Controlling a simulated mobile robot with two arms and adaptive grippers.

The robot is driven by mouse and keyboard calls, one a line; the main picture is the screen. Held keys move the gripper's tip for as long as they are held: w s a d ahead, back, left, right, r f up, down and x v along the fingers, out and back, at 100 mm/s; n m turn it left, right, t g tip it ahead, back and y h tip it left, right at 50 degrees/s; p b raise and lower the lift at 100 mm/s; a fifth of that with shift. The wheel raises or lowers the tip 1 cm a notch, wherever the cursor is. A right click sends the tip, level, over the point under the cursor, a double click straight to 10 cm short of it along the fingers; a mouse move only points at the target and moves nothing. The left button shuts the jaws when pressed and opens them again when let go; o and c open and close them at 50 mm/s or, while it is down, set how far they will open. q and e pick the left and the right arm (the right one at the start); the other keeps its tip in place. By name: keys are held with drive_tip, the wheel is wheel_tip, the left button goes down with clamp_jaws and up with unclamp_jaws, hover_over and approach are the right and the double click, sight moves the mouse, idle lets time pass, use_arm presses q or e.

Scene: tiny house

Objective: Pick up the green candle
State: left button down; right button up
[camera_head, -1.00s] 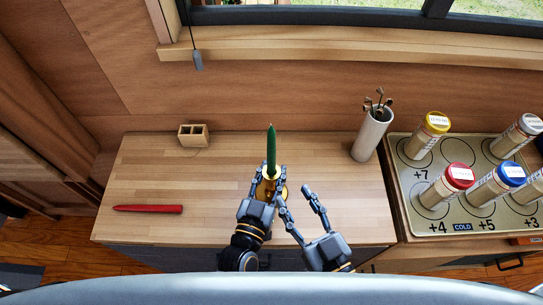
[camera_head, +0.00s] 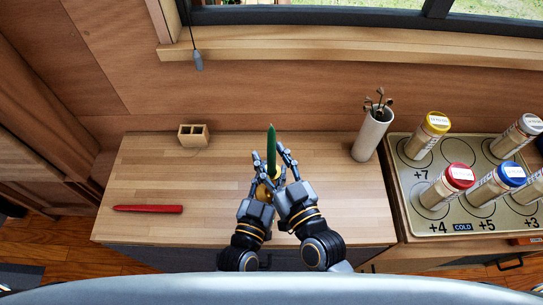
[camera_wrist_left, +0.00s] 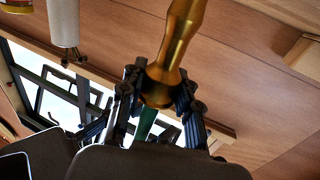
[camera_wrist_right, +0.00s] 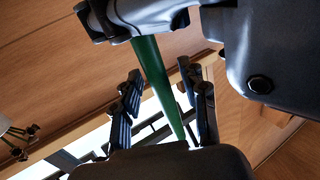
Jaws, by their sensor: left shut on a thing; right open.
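The green candle (camera_head: 271,149) stands upright in a brass candlestick, pointing away from me over the middle of the counter. My left gripper (camera_head: 262,172) is shut on the brass candlestick (camera_wrist_left: 172,62), which fills its jaws in the left wrist view. My right gripper (camera_head: 287,165) is open beside the candle, close against the left gripper. In the right wrist view the green candle (camera_wrist_right: 156,80) runs between the open fingers of the right gripper (camera_wrist_right: 165,95). I cannot tell whether they touch it. The grippers hide most of the candlestick in the head view.
A red candle (camera_head: 147,209) lies on the counter (camera_head: 200,180) at the left. A small wooden holder (camera_head: 193,135) stands at the back left. A white cylinder (camera_head: 371,135) with sticks stands at the back right, beside a tray (camera_head: 397,172) of capped jars.

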sight(273, 154)
drive_tip(key=shift+c, duration=0.5)
clamp_jaws()
drive_tip(key=shift+r, duration=0.5)
wheel_tip(273, 154, up, 2)
drive_tip(key=shift+r, duration=0.15)
drive_tip(key=v, duration=1.8)
drive_tip(key=shift+r, duration=0.1)
